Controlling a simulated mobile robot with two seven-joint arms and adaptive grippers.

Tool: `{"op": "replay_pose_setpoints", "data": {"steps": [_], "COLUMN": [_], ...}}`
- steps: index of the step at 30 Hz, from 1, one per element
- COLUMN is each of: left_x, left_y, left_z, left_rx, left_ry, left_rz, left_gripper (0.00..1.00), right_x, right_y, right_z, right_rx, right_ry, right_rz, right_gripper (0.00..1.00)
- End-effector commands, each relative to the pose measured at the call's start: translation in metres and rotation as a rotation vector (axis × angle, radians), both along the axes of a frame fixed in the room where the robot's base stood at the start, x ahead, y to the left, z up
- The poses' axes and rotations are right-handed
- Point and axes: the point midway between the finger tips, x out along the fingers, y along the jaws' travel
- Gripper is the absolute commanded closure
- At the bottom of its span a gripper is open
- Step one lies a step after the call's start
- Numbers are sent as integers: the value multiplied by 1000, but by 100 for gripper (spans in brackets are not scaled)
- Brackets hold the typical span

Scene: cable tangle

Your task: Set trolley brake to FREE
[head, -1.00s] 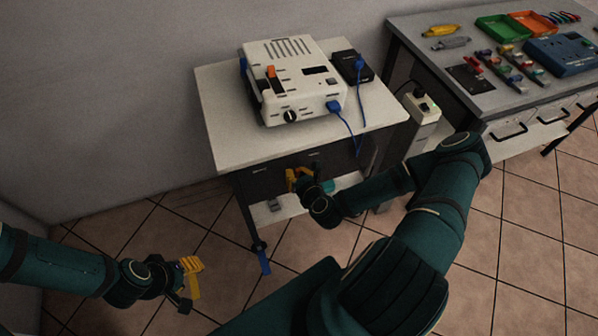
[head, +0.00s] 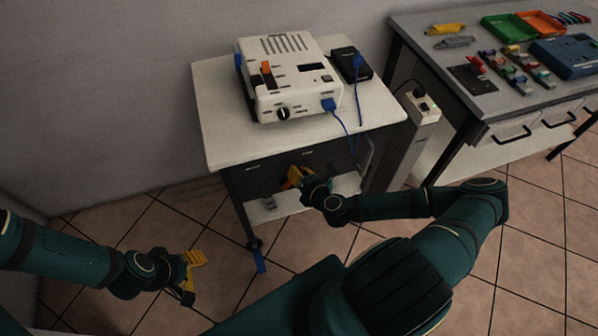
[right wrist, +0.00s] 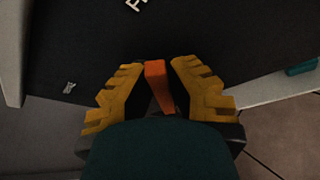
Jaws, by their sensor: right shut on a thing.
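The trolley (head: 225,135) has a pale top and a dark front panel (right wrist: 200,40). An orange brake lever (right wrist: 157,82) stands out from this panel in the right wrist view, slightly tilted. My right gripper (head: 292,178) is at the panel below the table top. In the right wrist view its yellow fingers (right wrist: 156,78) are on either side of the lever, shut on it. White letters (right wrist: 135,4), cut off by the frame, start with F; a small pale mark (right wrist: 69,87) is at left. My left gripper (head: 192,277) is open and empty above the floor.
A white device (head: 290,75) with blue cables and a black box (head: 351,65) stand on the trolley. Floor at left is clear.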

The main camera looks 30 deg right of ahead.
Motion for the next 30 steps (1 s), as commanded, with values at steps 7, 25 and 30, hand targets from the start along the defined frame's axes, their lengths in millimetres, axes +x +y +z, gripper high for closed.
{"op": "replay_pose_setpoints", "data": {"steps": [7, 25, 30], "left_x": [0, 0, 0], "left_y": [0, 0, 0], "left_z": [0, 0, 0], "left_rx": [0, 0, 0], "left_ry": [0, 0, 0], "left_rz": [0, 0, 0], "left_gripper": [53, 53, 53], "right_x": [0, -23, -57], "right_y": [-1, -1, -1], "right_z": [-1, 6, 17], "right_rx": [-1, 0, 1], "right_ry": [3, 4, 4], "right_rz": [-2, -2, -4], "right_gripper": [74, 54, 54]}}
